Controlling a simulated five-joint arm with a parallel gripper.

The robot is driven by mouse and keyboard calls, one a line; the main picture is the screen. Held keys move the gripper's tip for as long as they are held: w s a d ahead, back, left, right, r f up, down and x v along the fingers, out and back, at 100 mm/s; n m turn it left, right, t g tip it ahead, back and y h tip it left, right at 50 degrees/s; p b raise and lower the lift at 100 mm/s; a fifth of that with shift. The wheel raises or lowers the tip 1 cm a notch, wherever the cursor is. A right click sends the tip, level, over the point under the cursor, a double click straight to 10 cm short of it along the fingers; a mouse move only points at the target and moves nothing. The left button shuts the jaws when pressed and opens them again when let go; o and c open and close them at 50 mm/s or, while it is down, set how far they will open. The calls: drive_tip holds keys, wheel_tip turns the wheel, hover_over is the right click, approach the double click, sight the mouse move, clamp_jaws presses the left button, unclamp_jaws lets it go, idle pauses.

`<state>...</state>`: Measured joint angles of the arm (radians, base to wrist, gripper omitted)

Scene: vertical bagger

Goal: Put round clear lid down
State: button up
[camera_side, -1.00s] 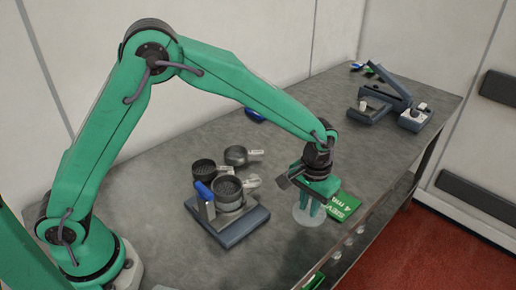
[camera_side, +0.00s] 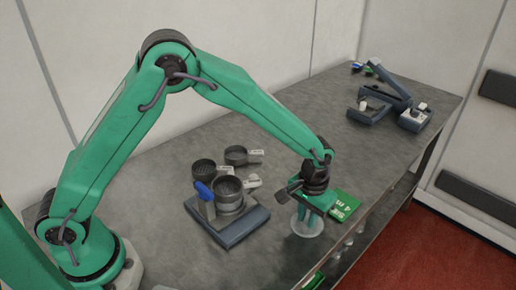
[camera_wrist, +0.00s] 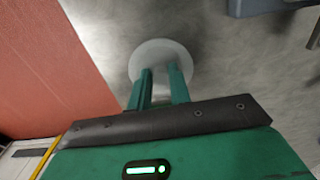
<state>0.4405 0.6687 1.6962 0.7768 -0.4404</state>
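The round clear lid (camera_side: 312,232) is a pale translucent disc at the tips of my gripper (camera_side: 308,229), near the table's front edge. In the wrist view the lid (camera_wrist: 158,53) lies flat beyond my two green fingers (camera_wrist: 160,76). The fingers stand a short gap apart over the disc, narrower than it, and appear shut on its middle part. The grip point itself is hard to make out. The lid is at or very close to the tabletop; I cannot tell whether it touches.
A blue-grey stand (camera_side: 240,228) holding dark round cups is to the left, with more cups (camera_side: 237,155) behind. A blue-grey device (camera_side: 385,103) stands at the far end. Red floor (camera_wrist: 45,60) lies beyond the near edge.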

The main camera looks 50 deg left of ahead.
sight(306, 219)
drive_tip(key=o, duration=0.4)
drive_tip(key=shift+c, duration=0.2)
drive_tip(key=shift+r, duration=0.15)
wheel_tip(306, 219, up, 12)
idle(0.4)
idle(0.5)
